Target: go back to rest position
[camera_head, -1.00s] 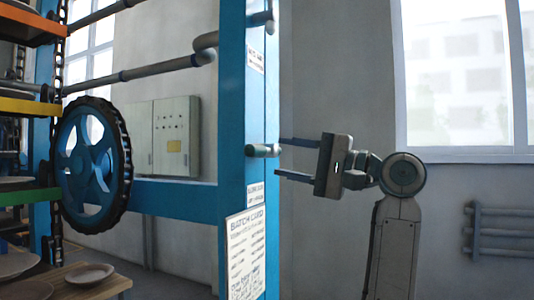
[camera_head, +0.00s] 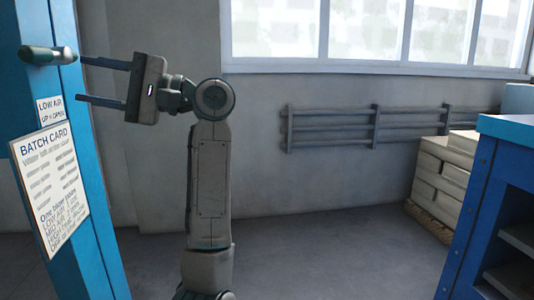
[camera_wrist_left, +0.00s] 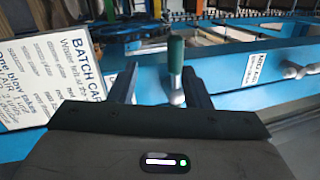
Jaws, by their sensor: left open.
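My left gripper (camera_head: 80,79) is open, its two fingers pointing left at a blue post (camera_head: 95,200). In the left wrist view its fingers (camera_wrist_left: 160,78) stand on either side of a lever with a green handle (camera_wrist_left: 175,55). The lever (camera_head: 48,55) sticks out from the post at the upper left of the head view, level with the upper finger. I cannot tell whether the fingers touch it. My right gripper is not in view.
A batch card (camera_head: 50,185) is on the post, with a small label (camera_head: 51,110) above it. A blue cabinet (camera_head: 500,170) and stacked pale blocks (camera_head: 445,170) stand at the right. Wall pipes (camera_head: 340,128) run under the window. The floor (camera_head: 330,255) between is clear.

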